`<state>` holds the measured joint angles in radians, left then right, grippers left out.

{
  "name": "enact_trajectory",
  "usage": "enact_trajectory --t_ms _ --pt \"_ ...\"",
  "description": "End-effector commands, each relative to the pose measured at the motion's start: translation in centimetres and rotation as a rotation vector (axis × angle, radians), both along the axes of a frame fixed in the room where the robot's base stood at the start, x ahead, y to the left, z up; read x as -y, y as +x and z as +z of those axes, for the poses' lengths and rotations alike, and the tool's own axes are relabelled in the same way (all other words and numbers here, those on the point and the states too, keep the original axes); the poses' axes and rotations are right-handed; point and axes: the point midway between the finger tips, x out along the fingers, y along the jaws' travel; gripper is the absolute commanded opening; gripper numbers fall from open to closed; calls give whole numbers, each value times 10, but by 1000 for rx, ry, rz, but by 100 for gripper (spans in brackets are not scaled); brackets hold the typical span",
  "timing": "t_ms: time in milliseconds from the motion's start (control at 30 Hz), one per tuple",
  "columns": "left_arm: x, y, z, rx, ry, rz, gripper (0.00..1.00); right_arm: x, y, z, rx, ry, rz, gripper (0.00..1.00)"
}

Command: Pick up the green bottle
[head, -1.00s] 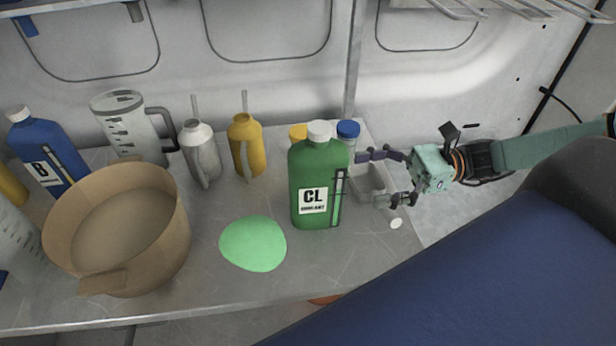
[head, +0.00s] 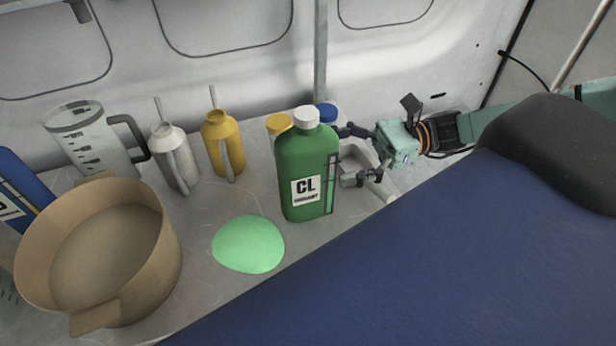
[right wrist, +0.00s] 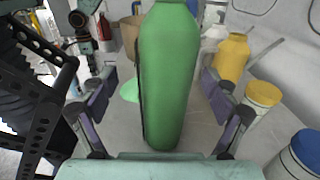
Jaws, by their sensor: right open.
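The green bottle (head: 306,172), with a white cap and a "CL" label, stands upright on the metal table. My right gripper (head: 345,156) comes in from the right at the bottle's right side, its fingers pointing at it. In the right wrist view the bottle (right wrist: 168,75) stands upright ahead, centred between the open fingers of my right gripper (right wrist: 165,112). There is a gap on each side of it, and its top is cut off. My left gripper is not in view.
A light green patch (head: 248,244) lies left of the bottle. A tan tub (head: 150,265), a silver can (head: 175,158) and a yellow can (head: 222,142) stand further left. Yellow-lidded (right wrist: 263,94) and blue-lidded (right wrist: 306,148) jars stand close behind the bottle.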

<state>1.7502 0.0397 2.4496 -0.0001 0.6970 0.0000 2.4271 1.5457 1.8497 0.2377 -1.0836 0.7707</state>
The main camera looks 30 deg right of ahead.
Motion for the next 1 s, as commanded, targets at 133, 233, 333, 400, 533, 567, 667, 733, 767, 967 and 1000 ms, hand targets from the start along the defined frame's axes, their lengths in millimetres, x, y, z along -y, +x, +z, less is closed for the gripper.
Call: enact_trajectory --t_ms 133,233,333,400,533,567,667,733,767,967,1000 --pt "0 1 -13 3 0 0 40 -13 6 0 6 1 0 87" --pt "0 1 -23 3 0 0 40 -24 11 0 5 1 -1 87" --pt "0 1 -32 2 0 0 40 -33 15 1 5 0 -2 87" --pt "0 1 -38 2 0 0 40 -38 16 1 4 1 0 87" --pt "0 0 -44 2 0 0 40 -45 18 3 4 2 1 87" --pt "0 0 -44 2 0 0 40 -46 19 3 4 2 0 87" --pt "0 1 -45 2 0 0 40 -48 19 4 3 1 -2 87" --pt "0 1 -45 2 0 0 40 -48 19 5 2 -1 -2 87" --pt "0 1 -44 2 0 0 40 -48 19 5 2 -1 -2 87" --pt "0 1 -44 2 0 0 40 -48 19 5 2 0 -2 80" --pt "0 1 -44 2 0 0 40 -48 19 5 2 0 -2 76"
